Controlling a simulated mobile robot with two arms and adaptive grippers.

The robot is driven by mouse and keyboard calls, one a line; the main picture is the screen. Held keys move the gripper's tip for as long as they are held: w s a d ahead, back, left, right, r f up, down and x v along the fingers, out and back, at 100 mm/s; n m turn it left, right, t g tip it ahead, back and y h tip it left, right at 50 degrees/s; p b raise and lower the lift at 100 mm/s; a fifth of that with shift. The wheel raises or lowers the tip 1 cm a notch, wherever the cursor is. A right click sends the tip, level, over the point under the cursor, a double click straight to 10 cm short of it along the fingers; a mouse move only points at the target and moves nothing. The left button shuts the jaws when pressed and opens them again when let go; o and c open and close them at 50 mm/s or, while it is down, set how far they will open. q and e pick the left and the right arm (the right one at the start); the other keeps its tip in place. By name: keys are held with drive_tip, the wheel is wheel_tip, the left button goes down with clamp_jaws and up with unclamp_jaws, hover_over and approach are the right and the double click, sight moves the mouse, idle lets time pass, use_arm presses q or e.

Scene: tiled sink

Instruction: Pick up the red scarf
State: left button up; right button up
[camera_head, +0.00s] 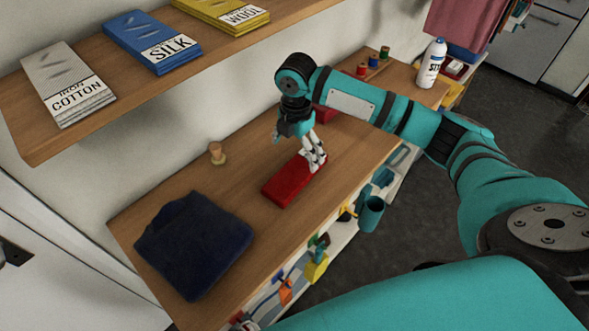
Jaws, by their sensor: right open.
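The red scarf (286,187) lies folded flat on the wooden worktop, near its front edge. My right gripper (316,161) points down at the scarf's far right end, its fingers over or touching it; I cannot tell which. The gripper is open, and the arm reaches in from the right. Another red item (325,114) lies behind the gripper, partly hidden by my arm. My left gripper is not in view.
A dark blue folded cloth (195,245) lies at the worktop's left. A small wooden knob (217,153) stands near the wall. A shelf above holds Cotton (67,84), Silk (152,42) and Wool packs (222,13). A white spray bottle (431,64) and thread spools (373,60) stand far right.

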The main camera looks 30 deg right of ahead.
sight(296, 171)
drive_tip(key=shift+f, duration=1.05)
wheel_tip(296, 171, down, 5)
drive_tip(key=shift+s+r+p, duration=0.1)
drive_tip(key=shift+p, duration=1.05)
drive_tip(key=shift+f, duration=0.5)
drive_tip(key=c, duration=0.5)
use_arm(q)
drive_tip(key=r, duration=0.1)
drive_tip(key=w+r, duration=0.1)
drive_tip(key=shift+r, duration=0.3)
use_arm(e)
drive_tip(key=c, duration=0.8)
